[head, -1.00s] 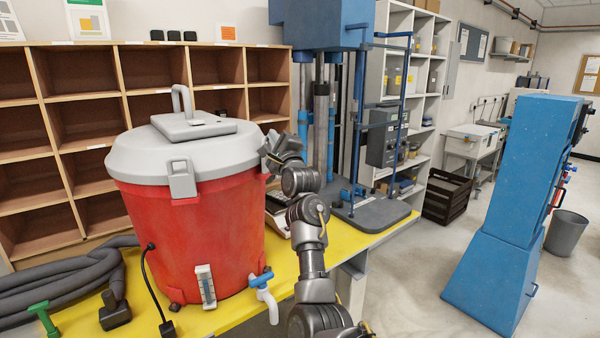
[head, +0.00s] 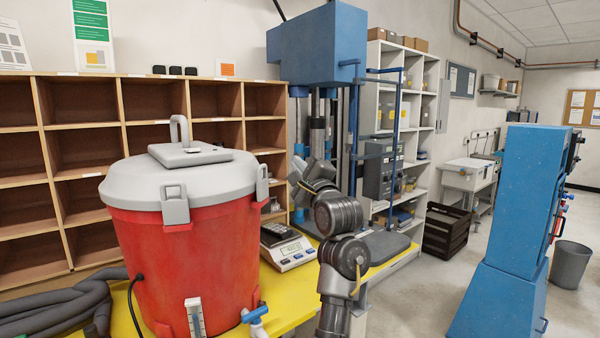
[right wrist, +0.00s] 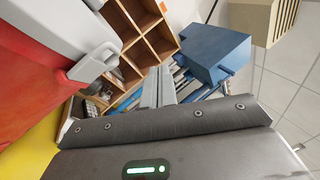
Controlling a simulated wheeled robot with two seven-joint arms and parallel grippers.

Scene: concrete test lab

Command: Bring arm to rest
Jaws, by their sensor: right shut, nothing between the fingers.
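My right arm rises from the bottom of the head view, bent, with its gripper (head: 300,182) up between the red bucket (head: 185,265) and the blue press (head: 340,45). In the right wrist view the two grey fingers (right wrist: 159,88) lie close together and hold nothing. Past them show the press frame and the pigeonhole shelf. The gripper is apart from the bucket, whose grey lid (head: 150,190) is closed. My left gripper does not show.
A digital scale (head: 290,253) stands on the yellow bench top (head: 275,312), right of the bucket. A pigeonhole shelf (head: 125,76) lines the back wall. A blue machine (head: 515,215) stands on the right, with open floor (head: 425,290) before it.

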